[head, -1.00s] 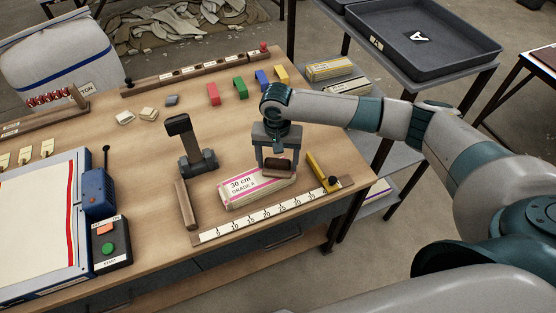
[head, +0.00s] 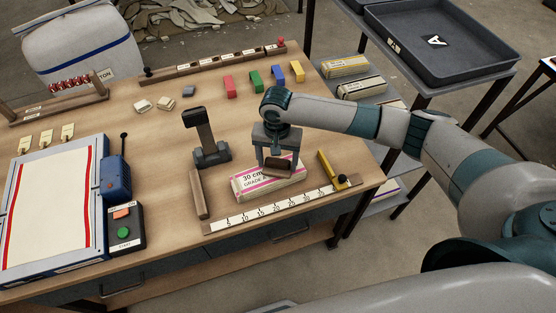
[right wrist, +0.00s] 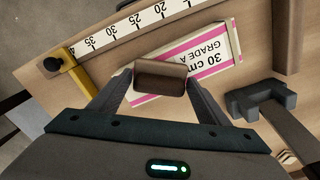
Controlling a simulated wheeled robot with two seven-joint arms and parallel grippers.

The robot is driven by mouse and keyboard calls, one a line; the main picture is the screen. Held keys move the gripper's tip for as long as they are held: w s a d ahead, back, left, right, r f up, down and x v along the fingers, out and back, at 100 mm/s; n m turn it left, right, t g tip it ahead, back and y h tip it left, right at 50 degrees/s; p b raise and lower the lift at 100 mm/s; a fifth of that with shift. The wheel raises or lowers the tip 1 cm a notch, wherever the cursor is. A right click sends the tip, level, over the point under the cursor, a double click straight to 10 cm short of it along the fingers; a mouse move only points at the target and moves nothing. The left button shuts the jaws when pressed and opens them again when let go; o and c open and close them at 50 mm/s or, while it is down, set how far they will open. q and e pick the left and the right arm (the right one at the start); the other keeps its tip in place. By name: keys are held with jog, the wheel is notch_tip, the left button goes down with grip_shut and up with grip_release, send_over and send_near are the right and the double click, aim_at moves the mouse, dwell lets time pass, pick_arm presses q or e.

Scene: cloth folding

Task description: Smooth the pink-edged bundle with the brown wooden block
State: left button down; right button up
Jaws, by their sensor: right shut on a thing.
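The pink-edged bundle (head: 250,187) lies on the table behind the ruler, its label reading "30 cm GRADE A". It also shows in the right wrist view (right wrist: 218,55). My right gripper (head: 277,160) points down at the bundle's right part and is shut on the brown wooden block (head: 280,168). In the right wrist view the block (right wrist: 160,77) sits between the fingertips and overlaps the bundle's end. I cannot tell whether the block touches the bundle's top. My left gripper is not in view.
A ruler (head: 265,213) with a yellow stop (head: 329,170) runs along the front. A wooden bar (head: 198,194) and a dark upright stand (head: 211,153) are left of the bundle. Several coloured blocks (head: 255,81) stand behind. A control box (head: 122,229) is at left.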

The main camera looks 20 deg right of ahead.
jog(key=shift+r+p, duration=1.35)
jog(key=shift+p, duration=0.25)
jog(key=shift+r+p, duration=0.65)
jog(key=shift+r, duration=1.05)
jog(key=shift+r, duration=1.5)
